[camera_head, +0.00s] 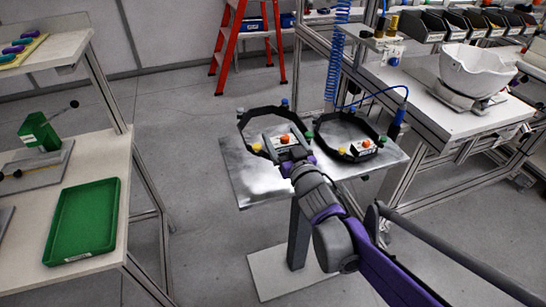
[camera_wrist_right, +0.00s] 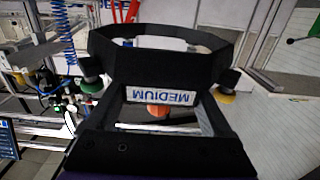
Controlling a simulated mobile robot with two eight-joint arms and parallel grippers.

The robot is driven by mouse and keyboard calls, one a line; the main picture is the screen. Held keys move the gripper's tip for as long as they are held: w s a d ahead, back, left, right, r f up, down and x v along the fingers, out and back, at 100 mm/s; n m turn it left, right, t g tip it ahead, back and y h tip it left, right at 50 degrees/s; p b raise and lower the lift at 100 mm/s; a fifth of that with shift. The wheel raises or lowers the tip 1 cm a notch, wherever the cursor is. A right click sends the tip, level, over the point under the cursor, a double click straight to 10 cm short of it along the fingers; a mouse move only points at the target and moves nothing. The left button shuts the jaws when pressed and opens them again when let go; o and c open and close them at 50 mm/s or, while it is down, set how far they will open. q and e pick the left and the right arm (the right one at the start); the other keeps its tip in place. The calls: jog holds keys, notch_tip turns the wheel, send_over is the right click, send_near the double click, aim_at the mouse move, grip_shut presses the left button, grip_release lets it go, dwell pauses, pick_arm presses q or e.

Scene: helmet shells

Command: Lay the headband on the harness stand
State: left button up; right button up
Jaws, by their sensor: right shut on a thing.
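My right gripper (camera_head: 285,144) is shut on a black angular headband (camera_head: 242,127) at the left half of the harness stand (camera_head: 250,182), a grey metal plate on a post. In the right wrist view the headband (camera_wrist_right: 160,68) spreads out ahead of the gripper (camera_wrist_right: 160,112), with a white MEDIUM label (camera_wrist_right: 161,97) at its near side. Coloured pegs sit close around it, including a green one (camera_wrist_right: 91,85) and a yellow one (camera_wrist_right: 222,97). I cannot tell whether the band rests on them. A second black ring (camera_head: 323,138) sits on the right half. My left gripper is not in view.
A workbench (camera_head: 450,122) with a white helmet shell (camera_head: 478,70) and several bins stands at the right, near the stand. A green tray (camera_head: 83,218) lies on a left table (camera_head: 122,190). A red stepladder (camera_head: 228,45) stands behind. Floor between is free.

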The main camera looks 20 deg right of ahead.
jog(key=f, duration=0.4)
jog(key=shift+s+f+b, duration=0.15)
jog(key=shift+s+b, duration=0.05)
jog(key=shift+b, duration=0.2)
jog(key=shift+f+b, duration=0.5)
jog(key=shift+f, duration=1.55)
jog(key=shift+w+f, duration=0.1)
jog(key=shift+f, duration=0.1)
jog(key=o, duration=1.2)
jog(key=shift+r, duration=0.1)
